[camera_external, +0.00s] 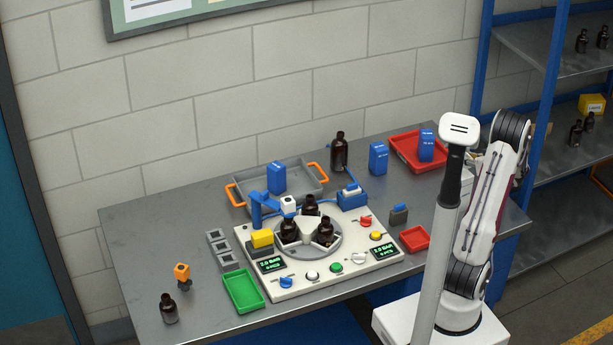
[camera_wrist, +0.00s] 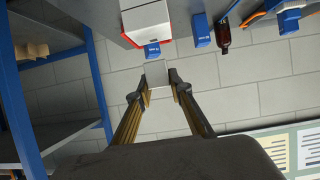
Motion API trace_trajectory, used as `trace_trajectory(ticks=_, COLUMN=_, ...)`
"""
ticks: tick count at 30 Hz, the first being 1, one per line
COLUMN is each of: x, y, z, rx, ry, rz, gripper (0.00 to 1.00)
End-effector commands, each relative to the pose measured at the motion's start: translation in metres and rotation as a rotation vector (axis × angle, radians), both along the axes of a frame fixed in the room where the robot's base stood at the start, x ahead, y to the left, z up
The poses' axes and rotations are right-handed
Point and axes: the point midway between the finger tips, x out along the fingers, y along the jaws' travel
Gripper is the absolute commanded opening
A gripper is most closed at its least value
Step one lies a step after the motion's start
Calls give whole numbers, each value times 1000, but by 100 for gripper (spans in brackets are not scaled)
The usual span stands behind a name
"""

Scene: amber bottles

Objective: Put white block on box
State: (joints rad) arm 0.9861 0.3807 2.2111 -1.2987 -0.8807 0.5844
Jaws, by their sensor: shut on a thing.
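In the wrist view, my gripper (camera_wrist: 162,86) has its two dark fingers on either side of a pale white block (camera_wrist: 157,71), holding it in the air. In the external view, my arm hides the fingers and the held block. A white box (camera_wrist: 146,18) shows above the block in the wrist view, with the red tray's edge (camera_wrist: 131,41) beside it. In the external view, my arm covers most of that corner. Which box the task means is unclear.
The red tray (camera_external: 404,160) holds a blue box (camera_external: 427,145). Another blue box (camera_external: 378,158) and a dark bottle (camera_external: 339,152) stand left of it. A grey tray (camera_external: 310,185) and a control panel (camera_external: 330,275) fill the middle. A shelf rack (camera_external: 550,60) stands right.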

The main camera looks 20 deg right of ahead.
Motion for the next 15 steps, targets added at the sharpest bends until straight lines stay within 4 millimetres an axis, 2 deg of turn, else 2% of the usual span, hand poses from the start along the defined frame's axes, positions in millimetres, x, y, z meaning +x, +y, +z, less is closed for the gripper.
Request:
trace_trajectory(ticks=5, x=0, y=0, z=-3, rx=1, ry=1, rz=0, gripper=0)
trace_trajectory(ticks=15, x=0, y=0, z=-32, rx=2, ry=1, rz=-1, gripper=0)
